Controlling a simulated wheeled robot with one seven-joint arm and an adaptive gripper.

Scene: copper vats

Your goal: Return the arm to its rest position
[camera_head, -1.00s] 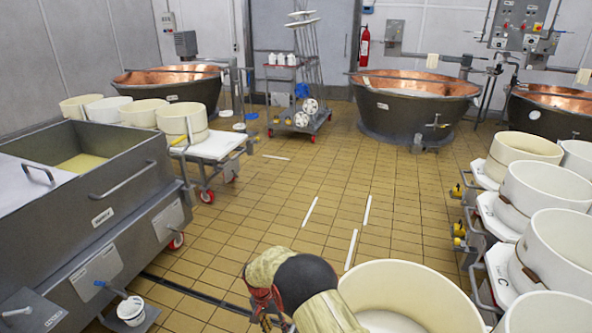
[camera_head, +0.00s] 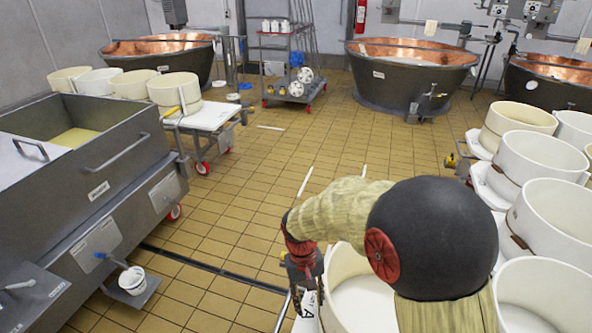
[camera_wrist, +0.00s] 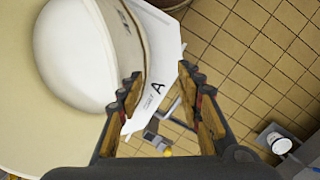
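My arm (camera_head: 434,240) is folded in front of me, with its large black joint raised at the lower right of the head view. My gripper (camera_head: 303,275) hangs pointing down at the end of the arm, just left of a large cream tub (camera_head: 358,308). In the wrist view my gripper (camera_wrist: 160,74) has its two fingers spread apart with nothing held between them. Behind the gap show a white cart top marked A (camera_wrist: 157,86) and tiled floor. The arm hides part of the tub and floor.
Several cream tubs (camera_head: 540,160) on carts line the right side. A grey steel vat (camera_head: 105,165) stands left, with a small white bucket (camera_head: 133,280) beside it. Copper vats (camera_head: 410,75) and a trolley (camera_head: 290,75) stand at the back. The middle tiled floor is open.

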